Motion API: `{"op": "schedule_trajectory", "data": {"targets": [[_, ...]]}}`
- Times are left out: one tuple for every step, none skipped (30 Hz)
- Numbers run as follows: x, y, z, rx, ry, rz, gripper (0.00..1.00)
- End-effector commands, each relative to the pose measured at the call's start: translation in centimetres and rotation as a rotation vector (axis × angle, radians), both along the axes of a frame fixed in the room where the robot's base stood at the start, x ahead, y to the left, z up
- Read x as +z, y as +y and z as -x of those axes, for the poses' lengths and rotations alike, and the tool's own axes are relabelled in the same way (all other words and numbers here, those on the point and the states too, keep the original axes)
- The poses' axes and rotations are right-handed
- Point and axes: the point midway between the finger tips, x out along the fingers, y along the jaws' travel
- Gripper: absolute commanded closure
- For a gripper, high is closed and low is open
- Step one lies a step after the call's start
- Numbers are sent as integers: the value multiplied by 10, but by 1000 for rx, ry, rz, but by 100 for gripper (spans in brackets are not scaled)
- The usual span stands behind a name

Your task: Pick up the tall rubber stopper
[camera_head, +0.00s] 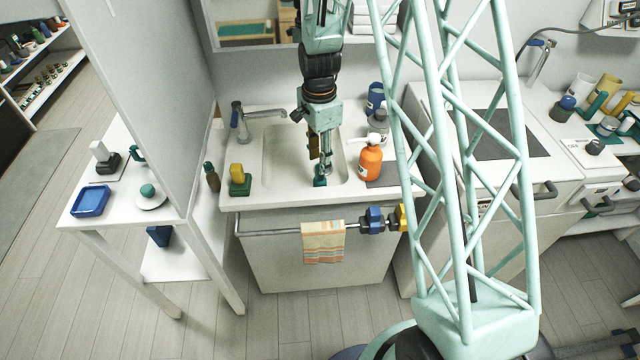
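My gripper (321,166) points down over the front part of the sink basin (275,160). A small dark teal piece (320,182) with a wider foot is right at its fingertips, near the front rim of the sink. It looks like the tall rubber stopper, but it is small and I cannot be sure. The fingers seem to be around or just above its top. I cannot tell whether they touch it or how far apart they are.
An orange pump bottle (370,163) stands close to the right of my gripper. The faucet (240,122) is at the back left. A striped towel (323,243) hangs on the front rail.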

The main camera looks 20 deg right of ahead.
Motion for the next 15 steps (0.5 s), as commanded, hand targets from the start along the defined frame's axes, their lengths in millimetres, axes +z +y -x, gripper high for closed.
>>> {"op": "schedule_trajectory", "data": {"targets": [[-5, 0, 1, 0, 2, 0, 66], [-7, -1, 1, 0, 2, 0, 66], [-11, -1, 1, 0, 3, 0, 66], [-14, -1, 1, 0, 3, -1, 66], [-18, -2, 1, 0, 3, -1, 66], [-22, -2, 0, 0, 2, 0, 66], [-25, -2, 0, 0, 2, 0, 66], [-28, -3, 0, 0, 2, 0, 66], [-32, -3, 0, 0, 2, 0, 66], [-35, -3, 0, 0, 2, 0, 66], [-38, -2, 0, 0, 2, -1, 66], [-41, -2, 0, 0, 2, -1, 66], [-43, -2, 0, 0, 2, 0, 66], [-44, -2, 0, 0, 1, 0, 66], [-46, -3, 0, 0, 1, 0, 66]]}}
